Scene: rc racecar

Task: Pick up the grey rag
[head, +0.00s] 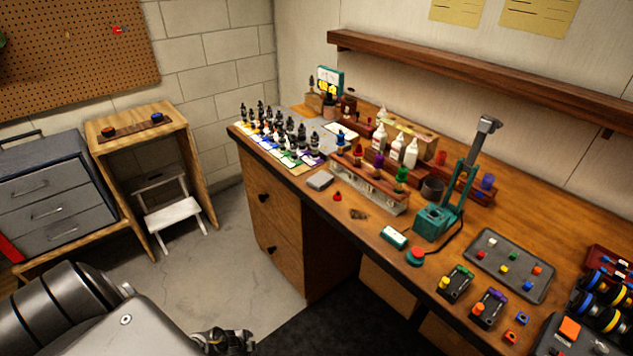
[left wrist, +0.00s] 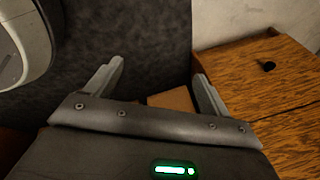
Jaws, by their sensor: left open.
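A small grey, flat, block-like piece (head: 320,180) lies near the front edge of the wooden workbench, right of the rows of black bottles; it looks like the grey rag, folded, but it is too small to be sure. My left gripper shows in the left wrist view (left wrist: 157,75), its two fingers spread apart with nothing between them. In the head view my left arm comes in at the lower left, and its dark end is low in front of the bench, well apart from the grey piece. The rag is not visible in the left wrist view. My right gripper is not in view.
The workbench (head: 375,232) carries black bottles (head: 285,130), a clear-fronted rack (head: 368,188), a green press (head: 436,220) and a grey parts tray (head: 510,265). A red knob (head: 337,197) sits near the grey piece. Wooden drawers (head: 270,210) stand below; a step stool (head: 172,210) is left.

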